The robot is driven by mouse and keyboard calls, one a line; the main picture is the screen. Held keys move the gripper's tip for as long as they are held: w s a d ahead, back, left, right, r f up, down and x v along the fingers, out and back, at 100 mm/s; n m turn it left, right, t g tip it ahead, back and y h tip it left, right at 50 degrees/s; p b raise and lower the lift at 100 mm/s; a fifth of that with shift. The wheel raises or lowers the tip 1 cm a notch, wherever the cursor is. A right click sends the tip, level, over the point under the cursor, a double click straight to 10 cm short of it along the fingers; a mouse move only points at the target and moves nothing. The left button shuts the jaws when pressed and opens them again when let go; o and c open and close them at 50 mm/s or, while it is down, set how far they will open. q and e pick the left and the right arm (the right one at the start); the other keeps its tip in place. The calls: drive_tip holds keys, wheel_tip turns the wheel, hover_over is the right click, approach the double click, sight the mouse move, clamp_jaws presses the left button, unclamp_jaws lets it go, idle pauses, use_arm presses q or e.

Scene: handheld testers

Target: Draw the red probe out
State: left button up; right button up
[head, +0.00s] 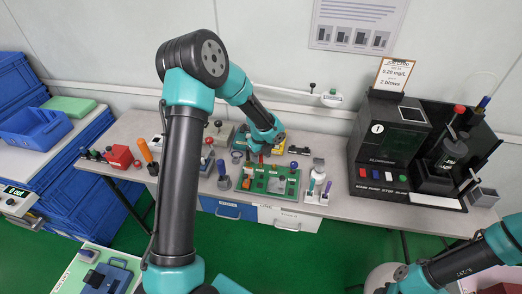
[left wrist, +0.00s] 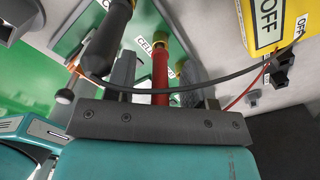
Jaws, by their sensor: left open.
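The red probe (left wrist: 160,75) stands between the two fingers of my left gripper (left wrist: 158,78) in the left wrist view, its brass-coloured end pointing to a green board (left wrist: 62,100) with CELL labels. The fingers are open around it; I see no clear grip. In the head view the red probe (head: 261,158) shows as a small red piece under my left gripper (head: 262,152), at the back of the green board (head: 270,190). A black probe (left wrist: 108,42) stands beside it in the left wrist view. My right gripper is not in view; only its arm shows at lower right.
A yellow box labelled OFF (left wrist: 268,22) is close by, with a dark cable (left wrist: 175,92) crossing in front of the fingers. A white stand with small tools (head: 317,188) is right of the board. A black analyser (head: 385,150) stands further right.

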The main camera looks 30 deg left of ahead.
use_arm(q)
drive_tip(key=shift+f, duration=0.1)
drive_tip(key=shift+c, duration=0.2)
clamp_jaws()
idle(0.5)
